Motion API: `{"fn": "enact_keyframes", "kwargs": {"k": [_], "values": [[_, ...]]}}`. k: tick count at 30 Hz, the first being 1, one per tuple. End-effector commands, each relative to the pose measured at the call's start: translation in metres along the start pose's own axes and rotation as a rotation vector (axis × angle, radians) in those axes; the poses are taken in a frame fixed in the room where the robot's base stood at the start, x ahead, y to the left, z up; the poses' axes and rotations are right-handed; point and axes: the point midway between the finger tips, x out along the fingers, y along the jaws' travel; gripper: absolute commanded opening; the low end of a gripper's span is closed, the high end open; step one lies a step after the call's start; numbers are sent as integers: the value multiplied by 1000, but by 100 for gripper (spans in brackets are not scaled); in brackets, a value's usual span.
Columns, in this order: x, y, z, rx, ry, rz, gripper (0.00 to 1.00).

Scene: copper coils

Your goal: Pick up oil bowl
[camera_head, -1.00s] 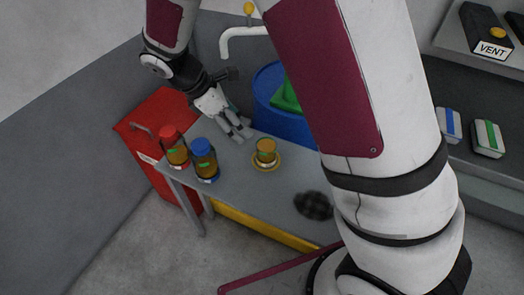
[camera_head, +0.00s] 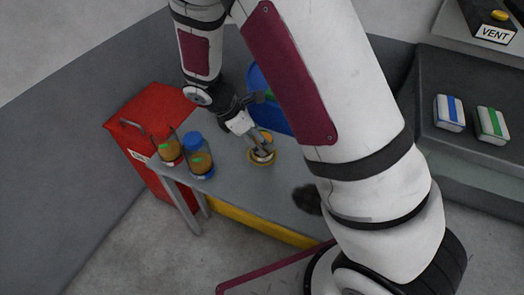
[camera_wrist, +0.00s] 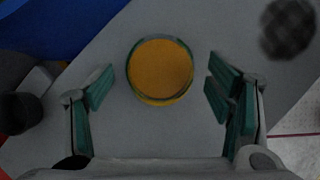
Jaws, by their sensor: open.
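The oil bowl (camera_wrist: 160,70) is a round container with an amber surface and a thin greenish rim. It stands on the grey table, and in the head view (camera_head: 262,159) my gripper partly hides it. My gripper (camera_wrist: 158,88) is open, with green-padded fingers to the left and right of the bowl. The fingers do not touch it in the wrist view. In the head view my gripper (camera_head: 259,148) is right at the bowl, pointing down. How far the fingertips are above the table I cannot tell.
Two amber jars, one red-lidded (camera_head: 168,148) and one blue-lidded (camera_head: 198,158), stand left of the bowl on the grey table (camera_head: 232,186). A blue drum (camera_head: 262,82) is behind. A dark round patch (camera_wrist: 287,28) lies right of the bowl. A red cabinet (camera_head: 160,108) is at left.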

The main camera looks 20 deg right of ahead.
Motion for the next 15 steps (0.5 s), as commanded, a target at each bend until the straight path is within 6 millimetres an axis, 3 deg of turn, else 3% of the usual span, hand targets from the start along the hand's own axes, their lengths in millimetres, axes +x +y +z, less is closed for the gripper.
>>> {"fn": "enact_keyframes", "kwargs": {"k": [8,11,15], "values": [[4,0,0,0,0,1,74],[4,0,0,0,0,0,56],[4,0,0,0,0,0,24]]}}
